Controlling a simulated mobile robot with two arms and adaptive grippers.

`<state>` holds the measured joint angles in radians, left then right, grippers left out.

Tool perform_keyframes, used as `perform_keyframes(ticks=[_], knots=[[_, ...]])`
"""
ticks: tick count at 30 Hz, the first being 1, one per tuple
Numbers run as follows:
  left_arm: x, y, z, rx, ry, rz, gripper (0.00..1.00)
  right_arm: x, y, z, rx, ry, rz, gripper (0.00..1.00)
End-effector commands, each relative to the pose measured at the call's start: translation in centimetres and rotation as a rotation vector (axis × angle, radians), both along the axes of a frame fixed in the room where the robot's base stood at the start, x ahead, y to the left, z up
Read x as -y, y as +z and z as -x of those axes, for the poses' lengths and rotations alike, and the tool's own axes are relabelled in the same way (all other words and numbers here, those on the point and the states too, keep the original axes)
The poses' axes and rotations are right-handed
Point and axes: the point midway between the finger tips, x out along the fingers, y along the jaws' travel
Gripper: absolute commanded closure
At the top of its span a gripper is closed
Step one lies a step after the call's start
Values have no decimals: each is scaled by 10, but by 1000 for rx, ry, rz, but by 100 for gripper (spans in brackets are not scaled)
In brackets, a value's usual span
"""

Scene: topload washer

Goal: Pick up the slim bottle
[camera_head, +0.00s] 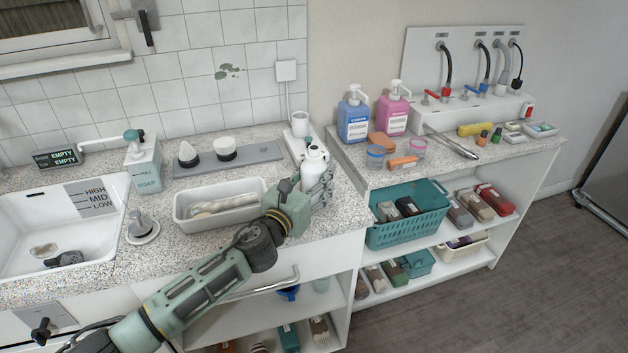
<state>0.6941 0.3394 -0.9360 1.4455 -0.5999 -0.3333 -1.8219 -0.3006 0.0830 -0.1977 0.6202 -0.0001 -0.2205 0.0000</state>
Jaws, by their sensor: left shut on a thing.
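A slim white bottle (314,165) with a small pale cap stands upright near the right end of the granite counter. My left arm reaches in from the bottom left. My left gripper (322,186) is shut on the bottle's body, and the fingers partly hide its lower part. I cannot tell whether the bottle's base touches the counter. My right gripper is not in view.
A white tray (183,208) lies left of my gripper, with a soap bottle (144,168) and sink (95,240) farther left. A white device (296,146) stands behind the bottle. Blue (353,118) and pink (393,112) pump bottles stand on the right-hand shelf top.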

Motion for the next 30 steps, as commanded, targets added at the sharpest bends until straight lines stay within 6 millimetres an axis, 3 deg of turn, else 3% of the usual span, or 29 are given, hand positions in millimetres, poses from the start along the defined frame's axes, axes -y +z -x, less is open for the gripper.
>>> perform_keyframes(ticks=[6, 16, 20, 24, 30], knots=[[0, 0, 0, 0, 0, -1, 91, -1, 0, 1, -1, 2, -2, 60], [0, 6, 0, 4, 0, 0, 91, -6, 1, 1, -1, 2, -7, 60], [0, 20, 0, 7, -2, 0, 91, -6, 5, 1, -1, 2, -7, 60], [-1, 49, -1, 10, -1, -2, 91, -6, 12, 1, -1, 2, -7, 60], [13, 70, 42, 4, -5, 2, 91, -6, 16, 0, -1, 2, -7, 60]])
